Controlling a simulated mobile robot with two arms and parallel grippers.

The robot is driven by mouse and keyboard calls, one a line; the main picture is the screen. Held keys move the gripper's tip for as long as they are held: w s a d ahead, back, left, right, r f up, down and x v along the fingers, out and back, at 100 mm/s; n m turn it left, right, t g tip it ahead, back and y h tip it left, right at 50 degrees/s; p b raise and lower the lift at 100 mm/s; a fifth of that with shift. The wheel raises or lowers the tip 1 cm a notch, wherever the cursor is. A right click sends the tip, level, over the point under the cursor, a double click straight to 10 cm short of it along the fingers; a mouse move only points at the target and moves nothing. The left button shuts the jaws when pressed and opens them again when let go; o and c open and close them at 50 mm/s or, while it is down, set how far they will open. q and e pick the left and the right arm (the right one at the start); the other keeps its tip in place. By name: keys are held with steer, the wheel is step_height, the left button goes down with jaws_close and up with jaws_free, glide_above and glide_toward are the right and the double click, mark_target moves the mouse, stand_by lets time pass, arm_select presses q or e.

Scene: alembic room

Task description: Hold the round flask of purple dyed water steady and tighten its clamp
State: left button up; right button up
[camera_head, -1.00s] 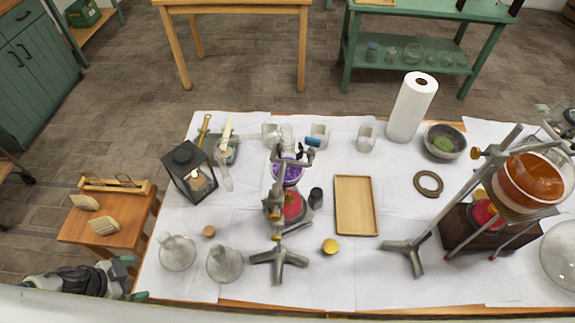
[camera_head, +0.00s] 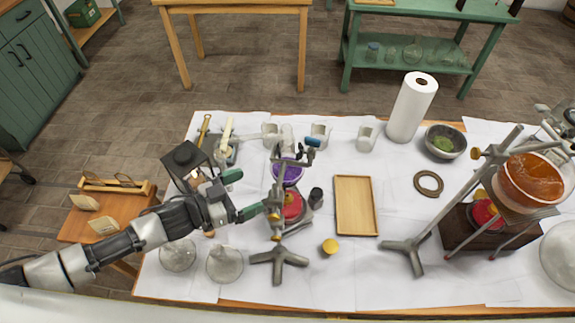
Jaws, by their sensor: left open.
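The round flask of purple dyed water (camera_head: 292,175) is held on a metal stand (camera_head: 278,257) near the middle of the white-covered table. The grey clamp (camera_head: 310,144) sits at the flask's neck, partly hiding the flask. A red burner or base (camera_head: 291,206) is below the flask. My left gripper (camera_head: 243,195) is open and empty, just left of the stand and flask. Its two green-tipped fingers point right toward the stand rod; whether the lower one touches it I cannot tell. My right gripper is out of view.
A black lantern (camera_head: 186,160) stands behind my left arm. Two clear flasks (camera_head: 225,265) are at the front left. A wooden tray (camera_head: 355,205) and a yellow-topped item (camera_head: 330,246) are right of the stand.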

arm_select(q)
steer(key=shift+w+r+x, duration=0.1)
steer(key=shift+r+x, duration=0.05)
steer(key=shift+x, duration=2.5)
steer(key=shift+w+r+x, duration=0.1)
steer(key=shift+r+x, duration=0.05)
steer(key=shift+x, duration=2.55)
steer(key=shift+a, duration=0.15)
steer(key=shift+c, duration=0.3)
